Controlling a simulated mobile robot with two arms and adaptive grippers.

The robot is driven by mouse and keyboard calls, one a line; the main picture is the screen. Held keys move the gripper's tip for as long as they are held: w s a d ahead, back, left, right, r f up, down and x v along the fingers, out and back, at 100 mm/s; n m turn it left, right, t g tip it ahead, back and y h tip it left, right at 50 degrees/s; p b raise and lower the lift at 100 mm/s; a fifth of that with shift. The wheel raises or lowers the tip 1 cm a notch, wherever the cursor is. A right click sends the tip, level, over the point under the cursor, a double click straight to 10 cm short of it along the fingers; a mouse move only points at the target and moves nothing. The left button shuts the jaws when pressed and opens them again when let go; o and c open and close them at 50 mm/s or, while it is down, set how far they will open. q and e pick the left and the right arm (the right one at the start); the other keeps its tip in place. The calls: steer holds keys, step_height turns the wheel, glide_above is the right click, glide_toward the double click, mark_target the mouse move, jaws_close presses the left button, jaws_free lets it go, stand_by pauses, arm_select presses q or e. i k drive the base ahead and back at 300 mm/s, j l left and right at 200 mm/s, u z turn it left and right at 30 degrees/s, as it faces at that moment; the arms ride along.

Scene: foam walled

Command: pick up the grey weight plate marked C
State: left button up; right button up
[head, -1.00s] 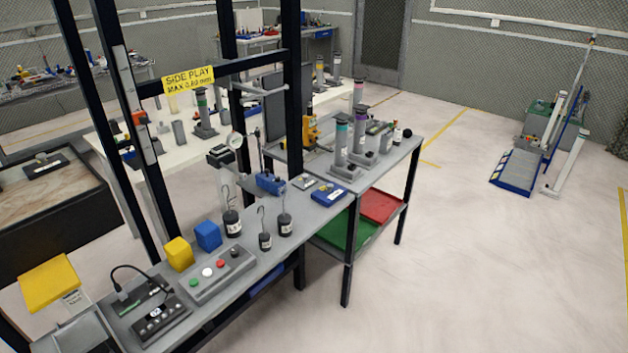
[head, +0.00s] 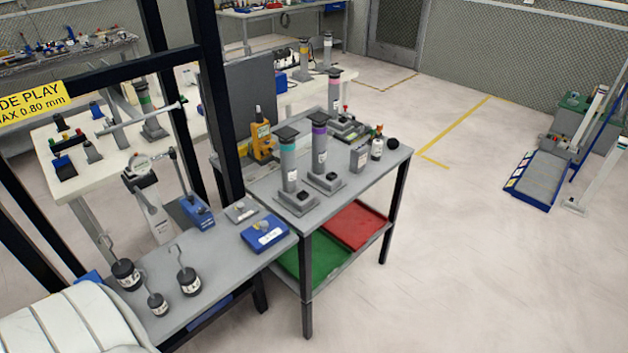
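I cannot make out a grey weight plate with a readable C. Three black weights with hooks stand on the near grey bench: one at the left (head: 126,274), a smaller one in front (head: 157,304) and one at the right (head: 189,282). Their labels are too small to read. A small grey block with a knob (head: 241,210) lies farther back on this bench, beside a blue case (head: 264,233). Neither of my grippers is in view. A white rounded part, probably of my own arm, covers the lower left corner.
Grey posts with turquoise (head: 289,172), purple (head: 319,158) and pink (head: 335,94) bands stand on the farther grey table (head: 262,188). Green (head: 303,262) and red (head: 354,225) trays lie on its lower shelf.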

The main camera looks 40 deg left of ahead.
mark_target(242, 211)
steer(key=i+l+u, duration=0.2)
steer(key=i, duration=0.3)
steer(key=i+l+u, duration=0.2)
steer(key=i, duration=0.3)
steer(key=i+l+u, duration=0.25)
steer(key=i, duration=0.2)
steer(key=i+l+u, duration=0.1)
steer(key=u, duration=0.35)
steer(key=i+l+u, duration=0.2)
steer(key=u, duration=0.25)
steer(key=i+l+u, duration=0.2)
steer(key=u, duration=0.25)
steer(key=i+l+u, duration=0.1)
steer(key=l+u, duration=0.35)
steer(key=j, duration=0.1)
